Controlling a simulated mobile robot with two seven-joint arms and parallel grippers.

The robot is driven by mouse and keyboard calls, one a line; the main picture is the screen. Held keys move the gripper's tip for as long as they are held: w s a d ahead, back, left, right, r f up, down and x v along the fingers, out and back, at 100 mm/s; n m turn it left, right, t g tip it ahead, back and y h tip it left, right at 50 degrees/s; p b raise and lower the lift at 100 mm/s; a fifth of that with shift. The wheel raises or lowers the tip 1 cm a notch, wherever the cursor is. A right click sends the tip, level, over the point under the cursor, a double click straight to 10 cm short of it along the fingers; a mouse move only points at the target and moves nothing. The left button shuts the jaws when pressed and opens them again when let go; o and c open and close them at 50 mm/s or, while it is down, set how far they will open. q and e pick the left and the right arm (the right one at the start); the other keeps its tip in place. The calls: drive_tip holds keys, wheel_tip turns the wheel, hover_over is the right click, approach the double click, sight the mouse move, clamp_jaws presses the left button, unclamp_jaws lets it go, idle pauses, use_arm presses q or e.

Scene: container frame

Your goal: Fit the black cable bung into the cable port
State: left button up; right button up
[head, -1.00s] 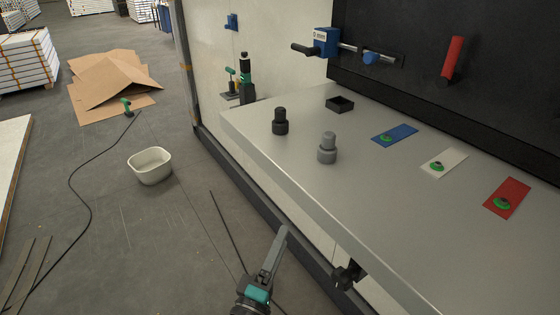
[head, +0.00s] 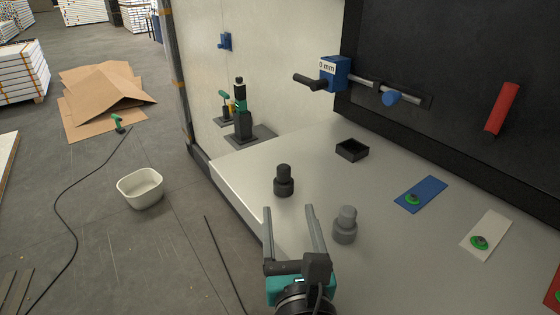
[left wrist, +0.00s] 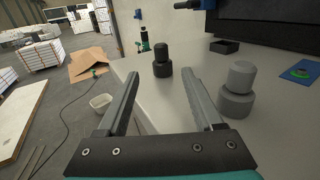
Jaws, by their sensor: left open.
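The black cable bung (head: 284,181), a stepped cylinder with a narrower top, stands upright on the grey bench. It also shows in the left wrist view (left wrist: 162,62), beyond the fingers. My left gripper (head: 288,208) is open and empty, on the near side of the black bung, its fingers pointing towards it. The fingers (left wrist: 160,76) do not visibly touch the bung. A similar grey bung (head: 345,226) stands upright to the right of the left gripper. I cannot tell for sure which thing is the cable port. My right gripper is out of view.
A small black square tray (head: 352,150) sits behind the bungs on the bench (head: 245,165). Blue (head: 421,194) and white (head: 486,235) plates with green pieces lie to the right. A blue device with a rod (head: 335,73) and a red cylinder (head: 502,107) are on the back wall.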

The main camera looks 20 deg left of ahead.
sight(284, 176)
use_arm(q)
drive_tip(key=shift+w+r, duration=0.15)
drive_tip(key=shift+w, duration=0.1)
drive_tip(key=shift+w+a+r, duration=0.1)
drive_tip(key=shift+w+a, duration=0.05)
drive_tip(key=shift+w, duration=0.2)
drive_tip(key=p+x, duration=0.1)
drive_tip(key=x, duration=0.2)
drive_tip(key=shift+w+a+r, duration=0.1)
drive_tip(key=x, duration=0.4)
drive_tip(key=shift+p+x, duration=0.3)
drive_tip(key=shift+x, duration=0.55)
drive_tip(key=x, duration=0.4)
drive_tip(key=shift+w+p, duration=0.3)
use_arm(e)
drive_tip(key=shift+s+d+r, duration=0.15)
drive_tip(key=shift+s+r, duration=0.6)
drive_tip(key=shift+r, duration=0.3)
use_arm(q)
clamp_jaws()
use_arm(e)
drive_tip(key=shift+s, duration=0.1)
